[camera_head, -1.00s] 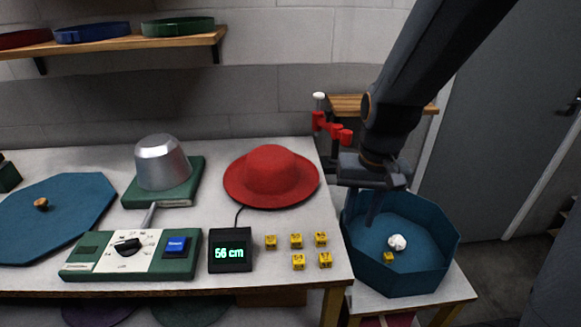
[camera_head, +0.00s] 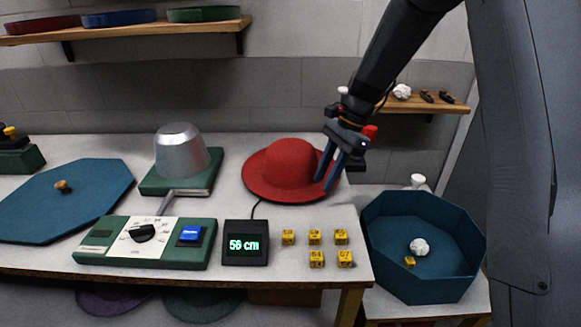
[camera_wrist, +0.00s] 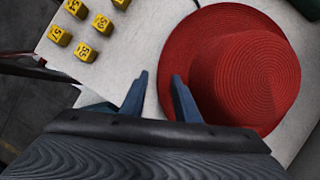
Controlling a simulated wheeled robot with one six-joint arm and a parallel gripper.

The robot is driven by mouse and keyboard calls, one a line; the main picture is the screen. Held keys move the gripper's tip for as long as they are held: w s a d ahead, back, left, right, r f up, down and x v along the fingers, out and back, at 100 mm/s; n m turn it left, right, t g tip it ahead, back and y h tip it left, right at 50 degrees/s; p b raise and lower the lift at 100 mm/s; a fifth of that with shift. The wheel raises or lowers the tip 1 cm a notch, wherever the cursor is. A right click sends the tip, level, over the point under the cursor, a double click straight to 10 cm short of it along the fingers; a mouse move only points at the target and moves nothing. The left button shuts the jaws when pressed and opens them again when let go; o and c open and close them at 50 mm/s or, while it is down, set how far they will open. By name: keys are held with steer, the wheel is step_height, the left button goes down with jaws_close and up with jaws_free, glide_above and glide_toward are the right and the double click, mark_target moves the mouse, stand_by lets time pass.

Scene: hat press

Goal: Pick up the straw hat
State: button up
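The red straw hat (camera_head: 285,167) lies crown up on the white table. In the wrist view the hat (camera_wrist: 240,75) fills the right side, its woven rings showing. My gripper (camera_head: 328,185) is above the right part of the brim in the head view. In the wrist view my gripper (camera_wrist: 160,78) is open, with a gap between its two blue fingers. One finger overlaps the brim's edge in that view and the other is over bare table. I cannot tell whether a finger touches the hat.
A metal dome (camera_head: 182,152) on a green base, a control panel (camera_head: 145,243), a "56 cm" display (camera_head: 245,243) and several yellow number cubes (camera_head: 314,237) share the table. A blue octagonal bin (camera_head: 385,262) stands at right, holding a white crumpled ball (camera_head: 419,247) and a yellow cube (camera_head: 410,262).

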steer(key=p+x, duration=0.1)
steer(key=x, duration=0.3)
steer(key=shift+w+d+f, duration=0.1)
steer(key=shift+c, duration=0.5)
jaws_close()
step_height(320, 180, up, 10)
steer(key=b, duration=0.2)
steer(key=c, duration=0.5)
jaws_free()
steer(key=shift+c, duration=0.2)
